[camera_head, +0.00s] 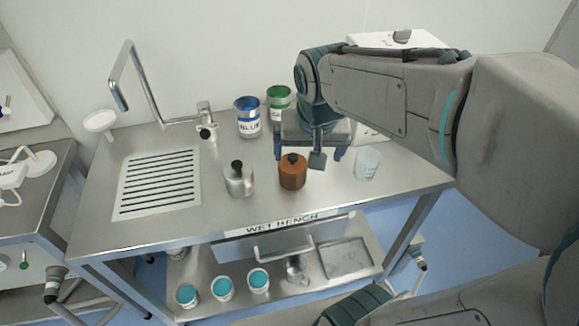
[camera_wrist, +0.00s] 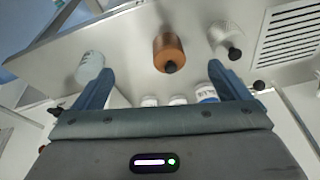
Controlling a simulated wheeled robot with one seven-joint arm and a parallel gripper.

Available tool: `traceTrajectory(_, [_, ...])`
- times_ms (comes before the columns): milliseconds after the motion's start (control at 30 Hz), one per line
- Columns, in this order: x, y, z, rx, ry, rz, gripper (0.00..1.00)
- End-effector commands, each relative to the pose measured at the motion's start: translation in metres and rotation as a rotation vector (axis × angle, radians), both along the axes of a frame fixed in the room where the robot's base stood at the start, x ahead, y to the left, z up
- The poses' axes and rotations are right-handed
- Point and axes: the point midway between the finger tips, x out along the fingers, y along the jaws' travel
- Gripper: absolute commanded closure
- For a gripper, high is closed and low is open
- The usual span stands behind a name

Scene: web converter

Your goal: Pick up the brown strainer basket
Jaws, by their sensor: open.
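The brown strainer basket (camera_head: 292,173) is a small brown cylinder with a black knob on top. It stands upright on the steel wet bench, right of the middle. In the wrist view the brown basket (camera_wrist: 168,50) shows between the lines of the two fingers, beyond their tips. My gripper (camera_head: 308,154) is open and empty, just behind and above the basket in the head view. Its spread blue fingers also show in the wrist view (camera_wrist: 162,72). I see no contact with the basket.
A silver canister (camera_head: 239,180) with a black knob stands left of the basket, and a pale translucent cup (camera_head: 367,163) stands right. Blue (camera_head: 248,117) and green (camera_head: 279,103) labelled cans stand behind. A tall faucet (camera_head: 150,90) and slotted drain (camera_head: 158,183) are at left. Bare bench lies in front.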

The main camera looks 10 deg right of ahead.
Motion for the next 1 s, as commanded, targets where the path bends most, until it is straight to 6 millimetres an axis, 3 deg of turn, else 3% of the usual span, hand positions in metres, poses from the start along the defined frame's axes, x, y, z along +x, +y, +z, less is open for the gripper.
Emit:
traceTrajectory(33, [0.019, 0.003, -0.017, -0.004, 0.012, -0.036, 0.04])
traceTrajectory(100, [0.04, 0.006, -0.027, -0.01, 0.017, -0.096, 0.04])
traceTrajectory(333, [0.089, 0.014, -0.048, -0.042, 0.009, -0.234, 0.04])
traceTrajectory(533, [0.102, 0.015, -0.062, -0.051, 0.005, -0.269, 0.04])
traceTrajectory(800, [0.115, 0.008, -0.112, -0.053, 0.006, -0.268, 0.04])
traceTrajectory(1000, [0.12, 0.005, -0.131, -0.051, 0.005, -0.267, 0.04])
